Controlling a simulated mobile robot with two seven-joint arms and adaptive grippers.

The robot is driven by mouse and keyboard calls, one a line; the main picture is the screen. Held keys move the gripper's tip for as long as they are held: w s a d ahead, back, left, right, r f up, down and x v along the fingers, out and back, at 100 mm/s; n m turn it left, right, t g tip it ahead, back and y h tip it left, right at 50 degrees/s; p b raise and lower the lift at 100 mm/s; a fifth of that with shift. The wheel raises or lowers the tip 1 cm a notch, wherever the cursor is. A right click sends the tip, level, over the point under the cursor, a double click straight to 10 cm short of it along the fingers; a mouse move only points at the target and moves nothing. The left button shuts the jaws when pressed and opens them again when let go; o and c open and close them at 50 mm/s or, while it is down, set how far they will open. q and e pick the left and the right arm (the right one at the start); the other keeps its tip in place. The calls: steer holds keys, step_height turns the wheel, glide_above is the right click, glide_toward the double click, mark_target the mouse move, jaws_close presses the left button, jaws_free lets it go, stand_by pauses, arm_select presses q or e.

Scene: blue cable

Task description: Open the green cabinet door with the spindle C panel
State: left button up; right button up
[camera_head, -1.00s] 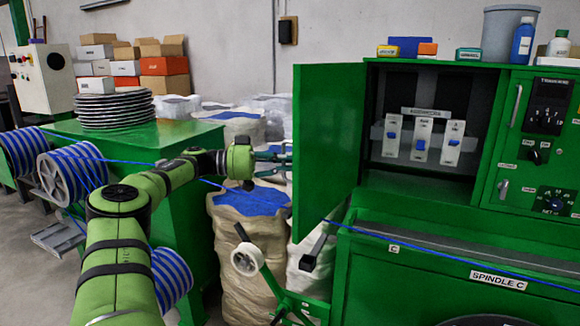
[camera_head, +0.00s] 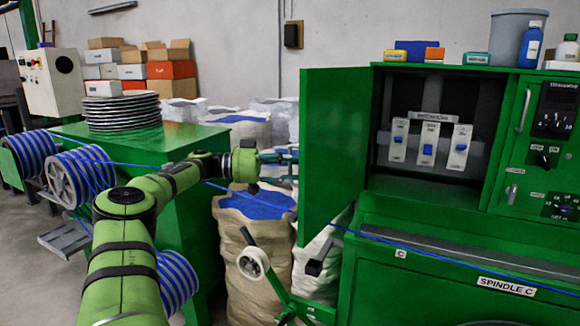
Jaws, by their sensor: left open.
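The green cabinet door (camera_head: 332,150) stands swung wide open on the left side of the cabinet (camera_head: 400,210). Inside the open compartment several white switches with blue levers (camera_head: 428,143) show on a panel. The "SPINDLE C" label (camera_head: 506,286) is on the cabinet's lower front. My left gripper (camera_head: 285,167) is open, just left of the door's outer edge; its tips reach close to the door, and I cannot tell whether they touch it. My right gripper is not in view.
A blue cable (camera_head: 440,258) runs from the striped spools (camera_head: 80,178) at left past my arm and across the cabinet front. Sacks (camera_head: 258,262) and a white roller on a green stand (camera_head: 253,263) are below my gripper. Bottles and boxes stand on the cabinet top.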

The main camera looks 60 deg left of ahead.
arm_select(q)
steer(key=v, duration=0.7)
steer(key=shift+s, duration=0.3)
steer(key=shift+a, duration=0.15)
stand_by(0.4)
